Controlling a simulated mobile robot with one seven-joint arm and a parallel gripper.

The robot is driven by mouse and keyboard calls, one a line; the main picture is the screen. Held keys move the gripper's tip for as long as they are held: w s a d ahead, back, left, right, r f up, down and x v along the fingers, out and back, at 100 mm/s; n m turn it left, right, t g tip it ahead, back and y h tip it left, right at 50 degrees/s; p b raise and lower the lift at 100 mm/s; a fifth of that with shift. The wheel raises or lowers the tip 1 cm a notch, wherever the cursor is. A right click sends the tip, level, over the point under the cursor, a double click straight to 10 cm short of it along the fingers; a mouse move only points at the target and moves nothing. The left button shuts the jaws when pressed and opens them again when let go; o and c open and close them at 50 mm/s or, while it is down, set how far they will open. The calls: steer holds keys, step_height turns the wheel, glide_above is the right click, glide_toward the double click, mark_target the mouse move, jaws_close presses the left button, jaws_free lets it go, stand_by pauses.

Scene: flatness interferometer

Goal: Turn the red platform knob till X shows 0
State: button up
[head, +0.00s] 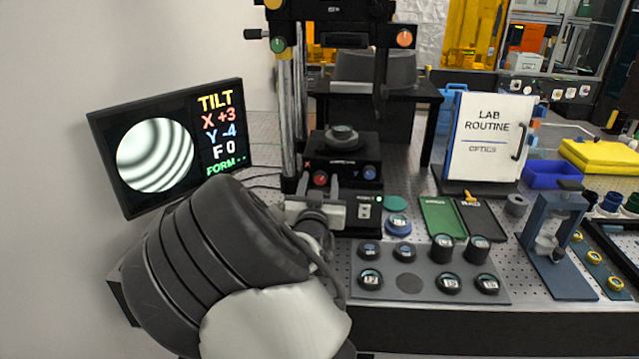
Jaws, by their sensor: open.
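The red platform knob (320,179) is on the front of the black interferometer stage, left of a blue knob (369,172). My gripper (319,187) is open at the red knob, with a finger on either side of it and a little below. Whether the fingers touch the knob cannot be told. The monitor (172,148) at left shows striped curved fringes, TILT, X +3, Y -4, F 0 and FORM --. My arm hides the monitor's lower right edge and part of the stage's left front.
A grey tray (377,296) with several round optics lies right of my arm. A green and black pad (440,217), a Lab Routine sign (489,137) and a blue stand (556,250) are further right. A vertical metal post (286,110) rises just behind my gripper.

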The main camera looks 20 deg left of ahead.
steer(key=c, duration=1.1)
steer(key=shift+o, duration=0.2)
steer(key=n, duration=0.3)
steer(key=shift+n+b, duration=0.3)
steer(key=shift+b, duration=0.05)
steer(key=shift+n, duration=1.7)
steer(key=o, duration=1.1)
steer(key=shift+c, duration=0.2)
